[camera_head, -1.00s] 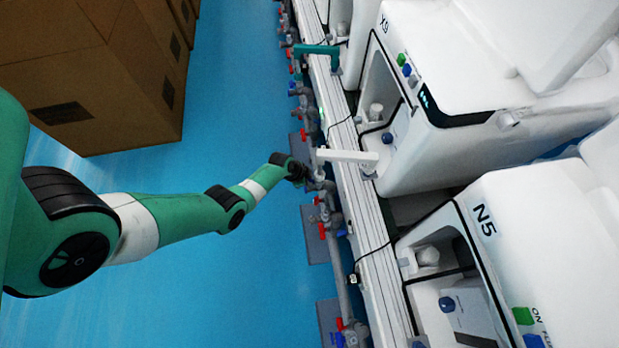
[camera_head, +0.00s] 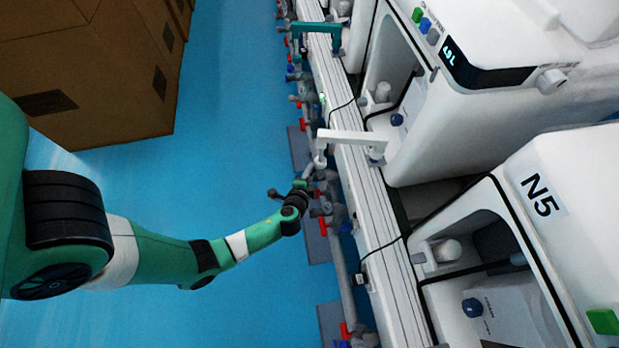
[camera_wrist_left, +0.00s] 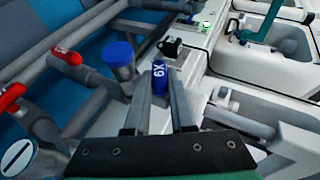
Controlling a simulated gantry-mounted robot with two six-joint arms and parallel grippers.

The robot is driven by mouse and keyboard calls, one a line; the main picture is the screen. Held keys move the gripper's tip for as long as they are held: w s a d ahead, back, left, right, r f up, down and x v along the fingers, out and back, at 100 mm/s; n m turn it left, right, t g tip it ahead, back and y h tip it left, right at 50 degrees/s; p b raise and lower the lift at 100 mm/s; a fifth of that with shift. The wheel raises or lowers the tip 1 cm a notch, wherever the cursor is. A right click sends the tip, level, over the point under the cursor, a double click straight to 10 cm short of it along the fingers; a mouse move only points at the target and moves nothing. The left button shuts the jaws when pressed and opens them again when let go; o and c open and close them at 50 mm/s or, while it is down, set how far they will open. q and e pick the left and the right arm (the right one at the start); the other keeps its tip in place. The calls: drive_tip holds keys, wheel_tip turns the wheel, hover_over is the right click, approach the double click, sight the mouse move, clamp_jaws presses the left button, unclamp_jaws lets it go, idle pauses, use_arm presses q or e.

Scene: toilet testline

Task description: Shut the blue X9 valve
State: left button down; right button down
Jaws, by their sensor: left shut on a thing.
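The blue X9 valve (camera_wrist_left: 158,82) shows its handle, marked X9, at the middle of the left wrist view. My left gripper (camera_wrist_left: 159,98) has its two dark fingers shut on this handle, one on each side. In the head view, my left gripper (camera_head: 308,180) is at the pipe line beside the white rail, below the white bracket. The valve itself is too small and covered there to make out. My right gripper is in neither view.
Close by are a round blue knob (camera_wrist_left: 118,54) and red valve handles (camera_wrist_left: 68,55) on grey pipes. A white bracket (camera_head: 345,138) juts over the pipes. White toilet units, one marked N5 (camera_head: 541,195), stand at the right. Cardboard boxes (camera_head: 100,75) stand left; the blue floor between is clear.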

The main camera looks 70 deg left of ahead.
use_arm(q)
drive_tip(key=shift+d+f+t+y+b, duration=0.1)
drive_tip(key=shift+f+t+y+b, duration=0.35)
drive_tip(key=shift+y, duration=0.25)
drive_tip(key=shift+r+m+t+y, duration=0.15)
drive_tip(key=shift+m+t+y, duration=0.35)
drive_tip(key=shift+y, duration=0.7)
drive_tip(key=c, duration=0.8)
unclamp_jaws()
drive_tip(key=shift+s, duration=0.1)
drive_tip(key=shift+o, duration=0.2)
drive_tip(key=shift+r, duration=0.1)
